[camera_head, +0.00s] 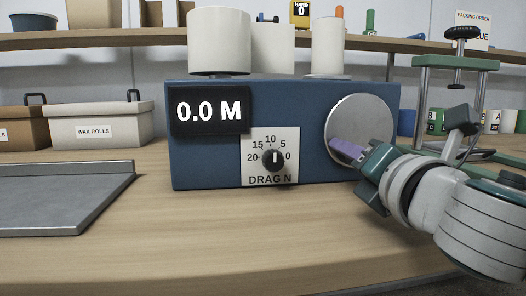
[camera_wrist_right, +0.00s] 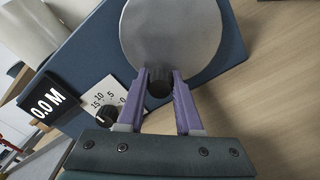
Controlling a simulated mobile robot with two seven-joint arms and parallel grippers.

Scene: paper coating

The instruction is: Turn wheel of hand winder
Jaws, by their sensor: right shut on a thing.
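The hand winder (camera_head: 215,155) is a blue box on the bench with a black display reading 0.0 M (camera_head: 208,109) and a drag dial (camera_head: 273,159). Its round grey wheel (camera_head: 360,122) is on the right of the front face, and shows large in the right wrist view (camera_wrist_right: 175,35). My right gripper (camera_head: 345,150) has purple fingers in front of the wheel's lower part. In the right wrist view its fingers (camera_wrist_right: 160,85) are shut on the wheel's dark knob (camera_wrist_right: 159,82). The head view hides the knob. My left gripper is not in view.
White rolls (camera_head: 219,42) stand on top of the winder. A grey metal tray (camera_head: 60,205) lies at the left, with a wax rolls box (camera_head: 100,125) behind it. A green clamp frame (camera_head: 455,63) stands at the right. The bench front is clear.

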